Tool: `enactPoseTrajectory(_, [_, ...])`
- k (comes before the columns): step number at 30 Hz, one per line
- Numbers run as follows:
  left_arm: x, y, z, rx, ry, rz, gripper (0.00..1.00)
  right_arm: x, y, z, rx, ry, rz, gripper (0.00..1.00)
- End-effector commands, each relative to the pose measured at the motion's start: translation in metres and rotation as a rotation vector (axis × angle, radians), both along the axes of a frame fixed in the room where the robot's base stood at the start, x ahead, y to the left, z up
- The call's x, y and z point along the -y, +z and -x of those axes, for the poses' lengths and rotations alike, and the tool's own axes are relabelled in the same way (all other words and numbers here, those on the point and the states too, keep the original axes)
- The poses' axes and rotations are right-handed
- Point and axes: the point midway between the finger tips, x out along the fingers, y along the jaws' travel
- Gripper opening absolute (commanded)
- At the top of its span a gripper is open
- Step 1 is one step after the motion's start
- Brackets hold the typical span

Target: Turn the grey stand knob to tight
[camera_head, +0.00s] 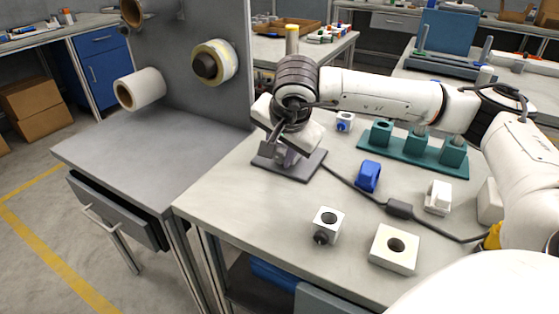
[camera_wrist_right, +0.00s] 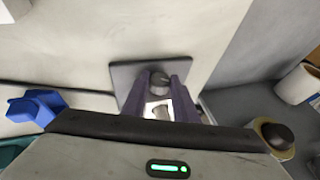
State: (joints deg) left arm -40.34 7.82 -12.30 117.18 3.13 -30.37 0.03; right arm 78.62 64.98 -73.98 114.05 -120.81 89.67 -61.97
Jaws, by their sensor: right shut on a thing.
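The grey stand has a flat dark grey base (camera_head: 308,168) on the white table, near its left edge, and the base also shows in the wrist view (camera_wrist_right: 125,74). My right gripper (camera_head: 284,150) reaches over it from above. In the wrist view its two dark purple fingers (camera_wrist_right: 158,88) stand on both sides of the round grey knob (camera_wrist_right: 159,77), closed on it. A pale part shows between the fingers. The gripper and wrist hide most of the stand in the head view, and any tight mark cannot be made out. My left gripper is not in view.
A cable (camera_head: 356,190) runs from near the base across the table. A blue clip-like part (camera_head: 368,176), a white block with a dark knob (camera_head: 328,222), a square white block (camera_head: 394,250) and a teal rack (camera_head: 400,147) stand nearby. A grey panel with film rolls (camera_head: 213,62) rises left.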

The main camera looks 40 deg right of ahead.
Motion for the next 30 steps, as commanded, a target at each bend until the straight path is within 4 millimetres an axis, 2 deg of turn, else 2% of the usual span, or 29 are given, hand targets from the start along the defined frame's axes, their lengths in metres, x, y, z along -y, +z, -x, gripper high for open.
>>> enactPoseTrajectory(7, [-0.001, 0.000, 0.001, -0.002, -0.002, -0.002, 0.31, 0.000, 0.000, 0.000, -0.001, 0.000, -0.001, 0.04])
enactPoseTrajectory(8, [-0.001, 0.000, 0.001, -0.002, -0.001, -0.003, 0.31, 0.000, 0.000, 0.000, -0.001, 0.000, -0.001, 0.29])
enactPoseTrajectory(11, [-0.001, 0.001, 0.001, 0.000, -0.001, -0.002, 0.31, 0.000, 0.000, 0.000, -0.001, 0.001, 0.000, 0.45])
enactPoseTrajectory(22, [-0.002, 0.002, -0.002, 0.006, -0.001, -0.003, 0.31, -0.002, 0.006, 0.002, -0.001, 0.001, 0.000, 0.45])
enactPoseTrajectory(30, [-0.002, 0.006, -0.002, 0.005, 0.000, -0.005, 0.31, -0.013, 0.048, 0.022, 0.003, 0.002, 0.000, 0.45])
